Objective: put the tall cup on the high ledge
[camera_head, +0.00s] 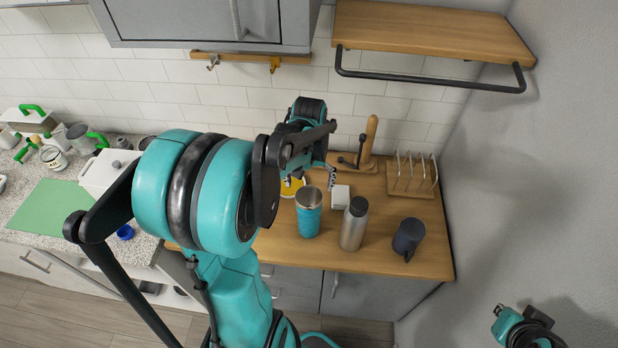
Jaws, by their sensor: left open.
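The tall cup, a blue tumbler with a bare steel top (308,222), stands upright on the wooden counter (425,260). The high ledge, a wooden wall shelf with a black rail under it (430,35), is at the upper right, and its top looks bare. My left gripper (327,157) is open and empty, above and behind the tall cup in the picture, apart from it. My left arm covers the middle left of the view. My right gripper (527,330) is at the lower right, partly cut off by the frame, and its jaws cannot be made out.
A steel bottle (354,225) and a dark mug (408,238) stand right of the cup. A small white box (340,196), a yellow dish (291,187) and a wire rack (412,175) are behind. A grey wall cabinet (200,20) hangs at upper left.

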